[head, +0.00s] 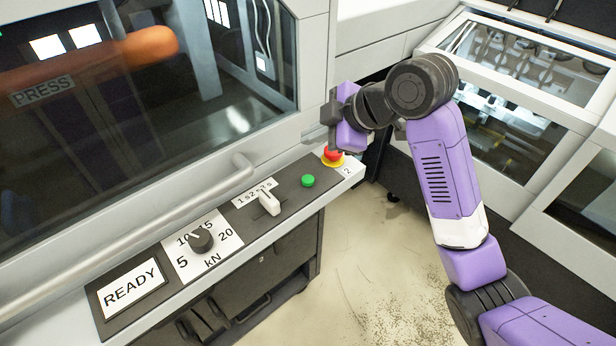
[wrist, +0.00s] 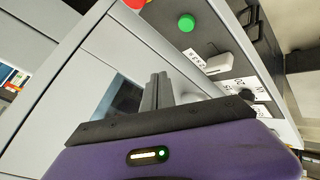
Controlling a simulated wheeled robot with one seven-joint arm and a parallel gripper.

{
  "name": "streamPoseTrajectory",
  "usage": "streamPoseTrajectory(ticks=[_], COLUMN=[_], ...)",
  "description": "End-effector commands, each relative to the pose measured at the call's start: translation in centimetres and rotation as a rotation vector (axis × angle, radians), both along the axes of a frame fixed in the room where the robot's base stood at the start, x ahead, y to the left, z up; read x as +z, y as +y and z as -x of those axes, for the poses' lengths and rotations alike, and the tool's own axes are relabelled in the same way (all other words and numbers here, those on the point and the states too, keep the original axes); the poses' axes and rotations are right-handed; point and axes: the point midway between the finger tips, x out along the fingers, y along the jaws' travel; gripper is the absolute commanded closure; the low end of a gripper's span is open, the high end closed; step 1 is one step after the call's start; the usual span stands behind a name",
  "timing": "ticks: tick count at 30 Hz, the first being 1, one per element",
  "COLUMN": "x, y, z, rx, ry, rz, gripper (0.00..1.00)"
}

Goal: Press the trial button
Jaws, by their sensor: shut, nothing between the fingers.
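No button here carries a readable "trial" label. A round green button (head: 308,181) sits on the dark panel strip, and it also shows near the top of the wrist view (wrist: 186,22). A red mushroom button on a yellow ring (head: 333,155) is at the strip's far end; part of it shows at the top edge of the wrist view (wrist: 135,3). My gripper (head: 330,114) is above and beyond the red button, apart from the green one. In the wrist view its fingers (wrist: 158,82) are together, empty, pointing towards the pale machine front.
The panel also holds a white slider (head: 268,202), a black kN knob (head: 200,240) and a READY sign (head: 132,288). A long handle bar (head: 130,235) runs along the glass PRESS door (head: 150,120). Another glazed machine (head: 510,130) stands at right. Floor between is clear.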

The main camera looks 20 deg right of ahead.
Motion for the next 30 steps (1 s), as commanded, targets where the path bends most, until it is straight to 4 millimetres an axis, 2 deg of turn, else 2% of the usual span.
streamPoseTrajectory(ticks=[5,11,24,30], x=[-0.2,-1.4,-7.0,-8.6], y=[0.0,0.0,0.0,0.0], z=[0.0,0.0,0.0,0.0], rx=[-0.001,-0.002,-0.002,-0.001], ry=[-0.001,-0.001,0.0,-0.001], rz=[-0.001,-0.001,-0.001,-0.002], gripper=[1.0,1.0,1.0,1.0])
